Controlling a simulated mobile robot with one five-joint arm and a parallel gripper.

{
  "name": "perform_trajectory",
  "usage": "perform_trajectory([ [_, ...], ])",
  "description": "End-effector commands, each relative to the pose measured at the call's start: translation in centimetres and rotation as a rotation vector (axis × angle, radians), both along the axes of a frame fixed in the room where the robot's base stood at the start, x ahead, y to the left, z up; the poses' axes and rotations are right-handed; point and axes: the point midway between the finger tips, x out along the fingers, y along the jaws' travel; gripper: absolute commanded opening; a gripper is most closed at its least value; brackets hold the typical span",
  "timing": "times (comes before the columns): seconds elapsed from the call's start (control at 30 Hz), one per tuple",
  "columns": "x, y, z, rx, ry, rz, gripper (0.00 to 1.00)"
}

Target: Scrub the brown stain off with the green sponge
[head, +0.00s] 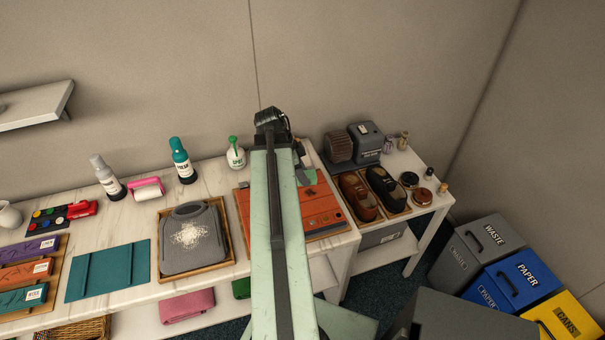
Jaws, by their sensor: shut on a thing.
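My arm reaches forward over the table and hides much of what lies behind it. My gripper (303,162) shows only in part, just right of the arm, low over the far part of an orange-brown panel (318,213). It is shut on the green sponge (310,177), of which only a small green piece shows. I cannot tell whether the sponge touches the panel. Small dark marks (310,192) show on the panel near the sponge. I cannot make out clearly which is the brown stain, and part of the panel is covered by my arm.
Left of the panel stand a wooden tray (161,270) with a grey board and white grains, and a teal mat (108,270). A spray bottle (235,155) and a teal bottle (181,160) stand behind. Brown shoes (360,197) sit on the right. Bins (515,278) stand on the floor.

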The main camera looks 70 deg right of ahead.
Motion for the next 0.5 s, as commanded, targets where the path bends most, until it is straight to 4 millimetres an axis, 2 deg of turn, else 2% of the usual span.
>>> perform_trajectory([
  [0.27,0.0,0.0,0.2,0.000,0.000,0.000,0.09],
  [0.5,0.0,0.0,2.9,0.000,0.000,0.000,0.09],
])
